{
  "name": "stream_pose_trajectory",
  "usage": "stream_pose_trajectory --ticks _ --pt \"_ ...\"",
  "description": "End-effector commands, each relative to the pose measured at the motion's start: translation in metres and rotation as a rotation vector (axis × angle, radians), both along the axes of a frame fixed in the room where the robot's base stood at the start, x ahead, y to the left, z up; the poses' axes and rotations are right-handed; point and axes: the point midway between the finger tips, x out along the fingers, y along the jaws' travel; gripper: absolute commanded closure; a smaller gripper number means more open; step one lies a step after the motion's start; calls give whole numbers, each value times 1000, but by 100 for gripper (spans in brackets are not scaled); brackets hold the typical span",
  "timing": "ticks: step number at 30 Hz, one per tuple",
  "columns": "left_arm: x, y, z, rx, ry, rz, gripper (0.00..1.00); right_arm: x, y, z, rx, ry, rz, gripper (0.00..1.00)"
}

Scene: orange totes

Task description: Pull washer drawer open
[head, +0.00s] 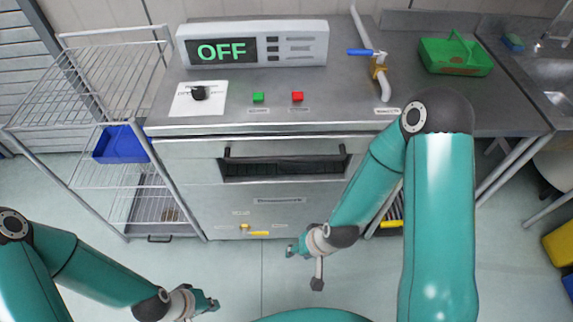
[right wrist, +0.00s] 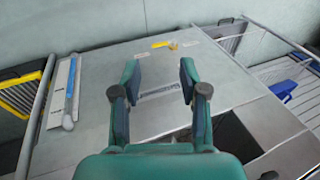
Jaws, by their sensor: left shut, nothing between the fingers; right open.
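The washer is a steel cabinet (head: 180,160) with a display box (head: 252,44) reading OFF. On its front, a dark bar handle (head: 285,156) spans the top of a dark rectangular opening (head: 283,170), which I take for the drawer. I cannot tell how far out it stands. The dark opening shows partly at lower right in the right wrist view (right wrist: 236,136). My right gripper (head: 303,266) is open and empty, in front of the cabinet's lower part, below and apart from the handle. My left gripper (head: 208,303) is shut and empty, low at the left, away from the cabinet.
A wire rack (head: 120,85) with a blue bin (head: 120,144) stands left of the cabinet. A green caddy (head: 455,55) and a blue-handled pipe (head: 372,54) are on top. A yellow handle (head: 258,233) sits low on the front. The floor (head: 245,285) ahead is clear.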

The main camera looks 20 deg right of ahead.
Motion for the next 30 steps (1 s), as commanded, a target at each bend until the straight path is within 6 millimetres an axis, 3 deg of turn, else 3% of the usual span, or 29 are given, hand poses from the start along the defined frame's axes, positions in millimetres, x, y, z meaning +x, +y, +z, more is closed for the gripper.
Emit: stream_pose_trajectory --ticks 1,6,11,15,21,25,30 --pt "0 0 -35 0 1 0 100 22 -4 -10 -7 -65 -54 57" --pt "0 0 -107 0 1 0 100 79 -14 18 36 -279 -298 57" --pt "0 0 -172 0 1 0 100 104 -21 62 179 -479 -537 57" --pt "0 0 -226 0 1 0 100 100 -28 100 374 -618 -726 57" --pt "0 0 -280 0 0 0 100 72 -41 138 661 -721 -911 57" --pt "0 0 -295 0 0 0 100 57 -48 151 780 -738 -971 57" --pt "0 0 -297 0 0 0 100 53 -51 159 833 -744 -999 57"
